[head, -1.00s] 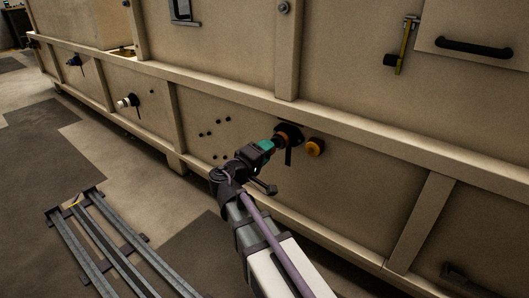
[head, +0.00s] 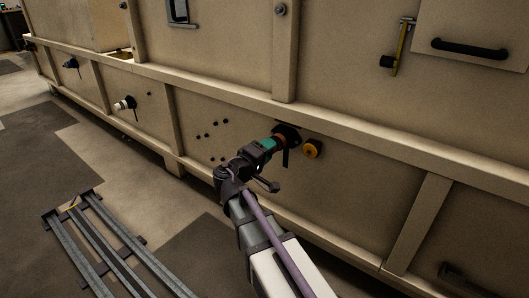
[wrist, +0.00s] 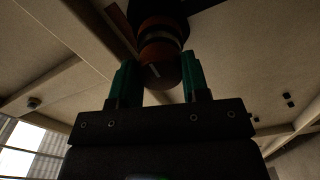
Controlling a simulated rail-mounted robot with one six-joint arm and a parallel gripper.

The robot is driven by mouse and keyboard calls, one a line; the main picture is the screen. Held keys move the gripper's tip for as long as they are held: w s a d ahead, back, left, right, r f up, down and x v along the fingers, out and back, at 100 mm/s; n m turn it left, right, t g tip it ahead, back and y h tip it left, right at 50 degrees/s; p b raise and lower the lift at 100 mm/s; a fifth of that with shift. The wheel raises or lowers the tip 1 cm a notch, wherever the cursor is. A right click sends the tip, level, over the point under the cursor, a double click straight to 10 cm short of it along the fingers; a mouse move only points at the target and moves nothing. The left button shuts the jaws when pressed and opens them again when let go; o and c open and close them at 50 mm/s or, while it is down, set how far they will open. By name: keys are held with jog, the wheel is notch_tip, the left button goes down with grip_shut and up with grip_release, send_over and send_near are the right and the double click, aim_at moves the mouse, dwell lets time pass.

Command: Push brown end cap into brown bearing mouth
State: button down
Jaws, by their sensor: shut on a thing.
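My gripper (head: 271,146) has green fingers and is at the dark bearing (head: 288,131) on the beige panel. In the wrist view my gripper (wrist: 161,82) is shut on the brown end cap (wrist: 160,73), a rounded piece between the two fingers. The cap also shows as a small brown patch in the head view (head: 279,140). The brown bearing mouth (wrist: 158,25) is directly beyond the cap, in line with it. They look very close or touching; how deep the cap sits is hidden.
An orange-yellow round fitting (head: 313,148) sticks out just right of the bearing. A dark strip (head: 286,158) hangs below the bearing. A horizontal beam (head: 230,93) runs above. Metal rails (head: 105,240) lie on the floor at left.

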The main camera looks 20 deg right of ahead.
jog(key=shift+d, duration=0.1)
jog(key=c, duration=0.5)
grip_release()
jog(key=v, duration=1)
jog(key=shift+s+a, duration=0.2)
jog(key=shift+a, duration=0.15)
